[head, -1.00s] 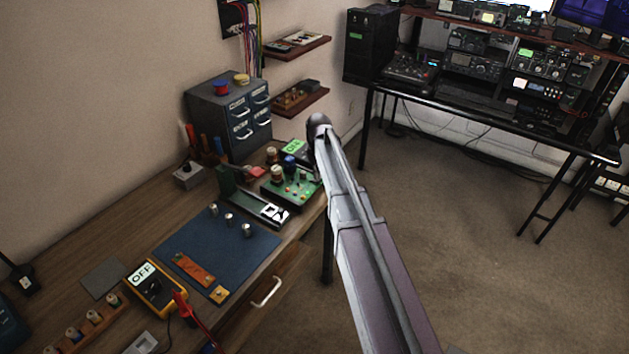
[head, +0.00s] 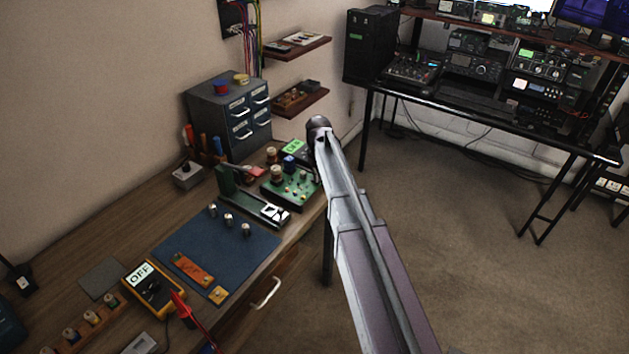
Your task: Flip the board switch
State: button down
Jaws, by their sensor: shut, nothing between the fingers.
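The green circuit board (head: 287,191) lies near the right edge of the workbench, with coils, a blue part and several small knobs on it. The switch on it is too small to make out. My arm reaches up from the bottom right, and its dark wrist end (head: 318,124) shows just above and right of the board. My gripper's fingers are hidden behind the arm. I cannot tell whether they touch anything on the board.
A green-lit display (head: 294,146) stands behind the board, partly covered by my arm. A grey drawer cabinet (head: 215,115) stands at the back. A blue mat (head: 200,250) with loose knobs and a yellow meter (head: 150,285) reading OFF lie nearer.

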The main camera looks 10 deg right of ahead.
jog(key=shift+r, duration=0.1)
jog(key=shift+r+p, duration=3.45)
jog(key=shift+p, duration=0.15)
jog(key=shift+s, duration=0.1)
jog(key=s+m, duration=0.3)
jog(key=s, duration=2.2)
jog(key=shift+s+a, duration=0.2)
jog(key=shift+a, duration=0.05)
jog(key=shift+w, duration=0.1)
jog(key=w+r+m+p, duration=0.3)
jog(key=w+m, duration=0.1)
jog(key=w, duration=0.9)
jog(key=w+r+m+p, duration=0.4)
jog(key=w+m, duration=0.1)
jog(key=w, duration=0.8)
jog(key=shift+w+a, duration=0.25)
jog(key=shift+a, duration=0.05)
